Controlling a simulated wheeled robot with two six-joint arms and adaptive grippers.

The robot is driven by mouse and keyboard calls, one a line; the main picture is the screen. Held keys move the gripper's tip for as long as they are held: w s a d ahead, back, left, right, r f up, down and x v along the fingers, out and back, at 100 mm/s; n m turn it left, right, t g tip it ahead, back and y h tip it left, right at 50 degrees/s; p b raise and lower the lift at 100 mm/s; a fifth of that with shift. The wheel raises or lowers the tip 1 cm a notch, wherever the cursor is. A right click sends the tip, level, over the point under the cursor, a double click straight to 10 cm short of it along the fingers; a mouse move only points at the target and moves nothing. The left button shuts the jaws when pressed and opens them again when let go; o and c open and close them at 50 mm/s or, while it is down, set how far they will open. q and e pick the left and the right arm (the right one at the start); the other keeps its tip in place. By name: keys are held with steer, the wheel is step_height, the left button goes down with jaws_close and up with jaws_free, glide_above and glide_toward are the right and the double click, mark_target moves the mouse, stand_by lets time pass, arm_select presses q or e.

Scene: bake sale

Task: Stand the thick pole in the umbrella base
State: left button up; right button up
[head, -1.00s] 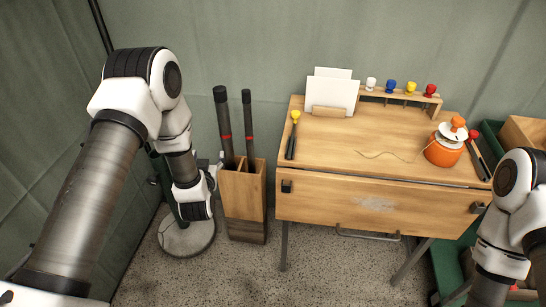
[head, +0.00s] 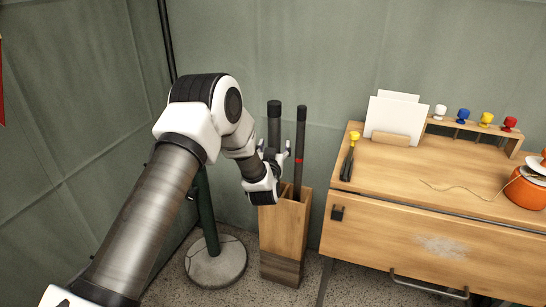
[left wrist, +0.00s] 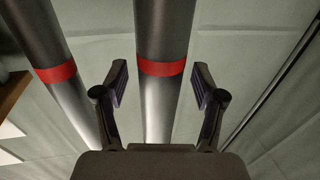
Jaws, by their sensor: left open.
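The thick dark pole (head: 274,118) stands in a wooden holder (head: 284,238), beside the thin dark pole (head: 300,146) with a red band. My left gripper (head: 275,152) is open at the thick pole, with a finger on each side. In the left wrist view the thick pole (left wrist: 163,35) shows between the open fingers (left wrist: 160,84), with a gap on both sides. The thin pole (left wrist: 55,72) is to its left there. The umbrella base (head: 215,264) is a round grey disc on the floor with a dark green upright tube (head: 208,212), left of the holder. My right gripper is out of view.
A wooden desk (head: 400,225) stands to the right of the holder. It bears white cards (head: 395,115), a yellow-tipped tool (head: 349,158), a rack of coloured knobs (head: 470,132) and an orange pot (head: 525,190). Fabric walls close in behind and at left.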

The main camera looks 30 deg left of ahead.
mark_target(274, 119)
arm_select(q)
steer(key=shift+w, duration=0.15)
jaws_close()
step_height(274, 119, up, 10)
steer(key=p, duration=0.7)
steer(key=shift+r+p, duration=0.1)
steer(key=shift+p, duration=0.3)
step_height(274, 119, up, 9)
steer(key=p, duration=0.7)
steer(key=shift+r, duration=0.5)
steer(key=shift+p, duration=0.3)
